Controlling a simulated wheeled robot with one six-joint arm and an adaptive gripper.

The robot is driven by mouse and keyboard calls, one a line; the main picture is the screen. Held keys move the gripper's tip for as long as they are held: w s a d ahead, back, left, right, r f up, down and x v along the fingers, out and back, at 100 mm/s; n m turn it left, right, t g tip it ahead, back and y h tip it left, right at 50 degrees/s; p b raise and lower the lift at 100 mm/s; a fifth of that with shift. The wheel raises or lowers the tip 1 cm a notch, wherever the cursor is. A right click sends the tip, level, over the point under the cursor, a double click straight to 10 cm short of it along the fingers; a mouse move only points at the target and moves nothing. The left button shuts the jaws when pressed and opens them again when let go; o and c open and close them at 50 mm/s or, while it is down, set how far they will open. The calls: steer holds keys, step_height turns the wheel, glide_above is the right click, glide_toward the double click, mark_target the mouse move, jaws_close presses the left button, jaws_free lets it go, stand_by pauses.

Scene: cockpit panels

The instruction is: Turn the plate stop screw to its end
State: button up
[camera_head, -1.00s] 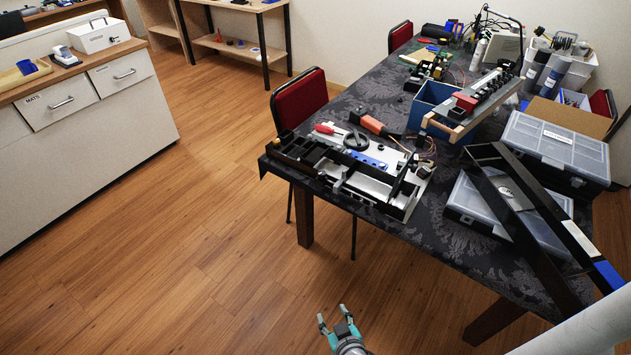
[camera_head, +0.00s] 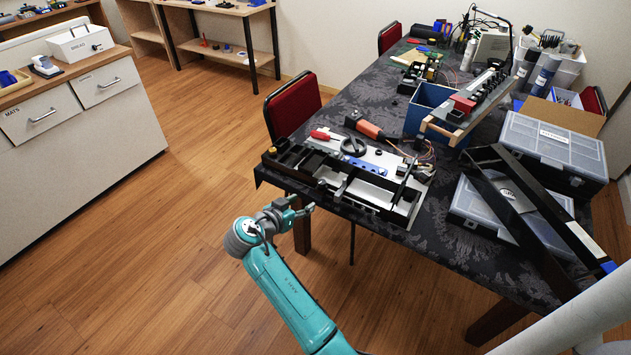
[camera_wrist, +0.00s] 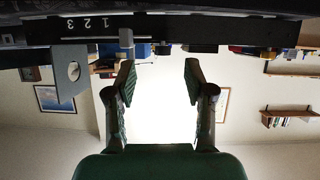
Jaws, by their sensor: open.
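The black-and-silver panel assembly (camera_head: 375,180) lies on the near left corner of the table. In the wrist view, which looks upside down, its dark edge bar (camera_wrist: 205,33) runs across the top with the marks 1, 2, 3. A small grey cylindrical knob (camera_wrist: 126,39) sticks out of the bar, and a grey metal tab with a hole (camera_wrist: 70,73) stands left of it. I cannot tell for sure which part is the plate stop screw. My gripper (camera_head: 303,204) is open and empty, just off the table's front edge. In the wrist view its fingers (camera_wrist: 159,74) are apart, near the knob but not around it.
A red chair (camera_head: 293,105) stands behind the table's left side. An orange-handled tool (camera_head: 366,127) and a red screwdriver (camera_head: 325,134) lie by the assembly. A blue bin (camera_head: 428,106) and clear-lidded cases (camera_head: 548,150) stand farther right. The floor left of the table is free.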

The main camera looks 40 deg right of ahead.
mark_target(321, 182)
steer(key=shift+m+g+h, duration=0.3)
steer(key=shift+m+g, duration=0.2)
steer(key=shift+m, duration=0.3)
steer(key=w+d, duration=0.1)
steer(key=d, duration=0.2)
steer(key=w+d, duration=0.1)
steer(key=d, duration=0.2)
steer(key=w+d+f, duration=0.1)
steer(key=w+d, duration=0.1)
steer(key=d, duration=0.2)
steer(key=shift+c, duration=0.2)
jaws_close()
